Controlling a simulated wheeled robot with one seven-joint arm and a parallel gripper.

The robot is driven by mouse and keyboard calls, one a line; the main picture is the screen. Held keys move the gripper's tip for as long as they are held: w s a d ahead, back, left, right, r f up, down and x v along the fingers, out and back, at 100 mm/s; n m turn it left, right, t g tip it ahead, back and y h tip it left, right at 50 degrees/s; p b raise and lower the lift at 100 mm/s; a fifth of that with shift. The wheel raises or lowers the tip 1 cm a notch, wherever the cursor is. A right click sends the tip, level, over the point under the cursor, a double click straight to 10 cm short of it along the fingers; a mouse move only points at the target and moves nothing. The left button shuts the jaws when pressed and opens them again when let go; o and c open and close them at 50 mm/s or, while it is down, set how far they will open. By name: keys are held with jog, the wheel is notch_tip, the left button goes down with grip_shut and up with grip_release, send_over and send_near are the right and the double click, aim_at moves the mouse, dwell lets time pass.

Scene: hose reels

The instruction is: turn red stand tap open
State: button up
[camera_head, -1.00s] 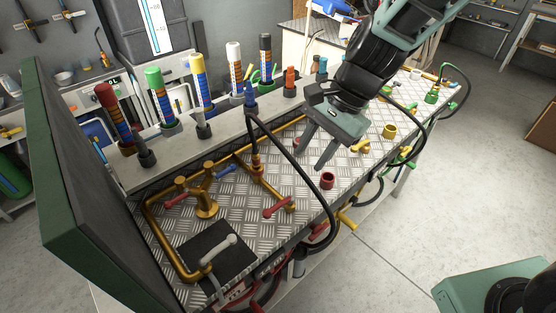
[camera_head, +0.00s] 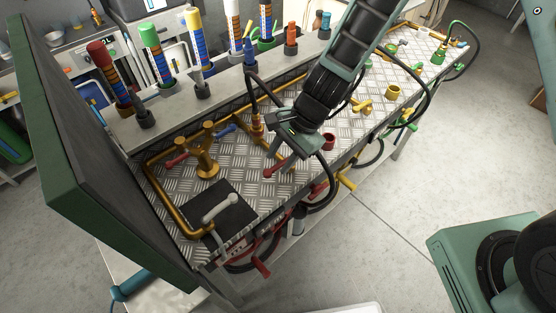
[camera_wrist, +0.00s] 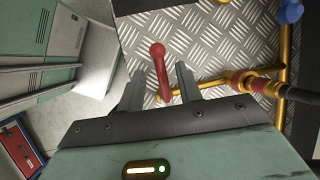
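A red lever handle (camera_head: 274,170) sits on a brass pipe near the bench's front edge. It also shows in the wrist view (camera_wrist: 160,66), lying lengthwise between my fingers. My gripper (camera_head: 279,160) is open above and around this lever; in the wrist view (camera_wrist: 159,80) a finger stands on each side with gaps. I cannot tell how deep the fingers reach. The lever's base is partly hidden by my gripper.
A black hose with a brass fitting (camera_head: 256,122) runs close behind my gripper. A red cup (camera_head: 328,142) stands to its right. A grey lever (camera_head: 221,208) on a black plate (camera_head: 238,221) is at front left. A green-edged panel (camera_head: 60,150) bounds the left side.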

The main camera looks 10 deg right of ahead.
jog(key=shift+x, duration=0.9)
grip_shut()
